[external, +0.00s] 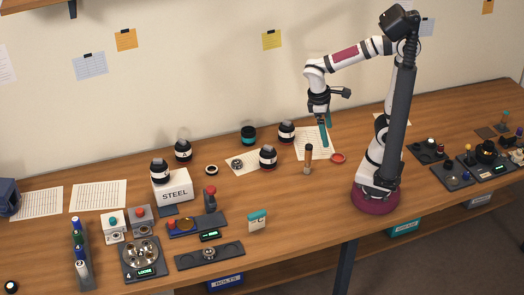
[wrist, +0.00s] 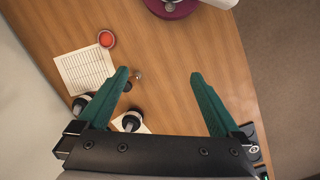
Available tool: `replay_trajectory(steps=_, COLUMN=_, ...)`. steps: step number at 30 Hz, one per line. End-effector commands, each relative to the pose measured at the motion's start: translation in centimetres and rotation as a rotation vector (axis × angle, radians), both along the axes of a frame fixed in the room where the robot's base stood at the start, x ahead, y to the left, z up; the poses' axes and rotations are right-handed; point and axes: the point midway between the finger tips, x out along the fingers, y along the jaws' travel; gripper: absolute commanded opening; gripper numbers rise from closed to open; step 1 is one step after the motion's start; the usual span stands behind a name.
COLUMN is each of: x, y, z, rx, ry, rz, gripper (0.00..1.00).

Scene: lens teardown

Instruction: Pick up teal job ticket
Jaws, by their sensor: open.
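A small white card with a teal top band (external: 257,221), which looks like the teal job ticket, stands upright on the bench front in the external view. I cannot make out the ticket in the wrist view. My gripper (external: 326,136) hangs above the back of the bench, up and to the right of the ticket and well apart from it. In the wrist view my gripper (wrist: 160,75) has its two teal fingers wide apart with nothing between them but bench top.
A dark tray (external: 209,256) lies left of the ticket. A wooden-handled tool (external: 308,158) stands upright near a red dish (external: 338,158), also in the wrist view (wrist: 106,39). Black lens parts (external: 268,157) stand behind. The bench right of the ticket is clear.

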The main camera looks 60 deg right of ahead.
Motion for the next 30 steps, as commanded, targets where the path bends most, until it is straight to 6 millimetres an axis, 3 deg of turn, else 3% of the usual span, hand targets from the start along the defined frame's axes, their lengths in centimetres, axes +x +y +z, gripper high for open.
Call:
replay_trajectory(steps=1, x=2.6, y=2.4, z=-0.5, rx=-0.090, ry=0.064, rz=0.269, gripper=1.00)
replay_trajectory(steps=3, x=5.9, y=6.6, z=-1.6, rx=-0.233, ry=0.140, rz=0.647, gripper=1.00)
replay_trajectory(steps=5, x=7.8, y=11.5, z=-3.2, rx=-0.369, ry=0.200, rz=0.956, gripper=1.00)
replay_trajectory(steps=6, x=8.3, y=15.2, z=-4.6, rx=-0.467, ry=0.235, rz=1.151, gripper=1.00)
replay_trajectory(steps=9, x=7.1, y=24.0, z=-8.6, rx=-0.717, ry=0.303, rz=1.561, gripper=1.00)
replay_trajectory(steps=12, x=3.9, y=30.1, z=-12.2, rx=-0.935, ry=0.338, rz=1.831, gripper=1.00)
replay_trajectory(steps=13, x=3.0, y=31.3, z=-13.1, rx=-0.987, ry=0.343, rz=1.886, gripper=1.00)
replay_trajectory(steps=15, x=1.3, y=33.2, z=-14.4, rx=-1.076, ry=0.351, rz=1.972, gripper=1.00)
replay_trajectory(steps=18, x=0.8, y=33.9, z=-15.4, rx=-1.131, ry=0.356, rz=2.019, gripper=1.00)
replay_trajectory(steps=27, x=6.7, y=29.4, z=-18.4, rx=-1.131, ry=0.360, rz=2.020, gripper=1.00)
replay_trajectory(steps=30, x=7.8, y=28.6, z=-19.0, rx=-1.130, ry=0.358, rz=2.020, gripper=1.00)
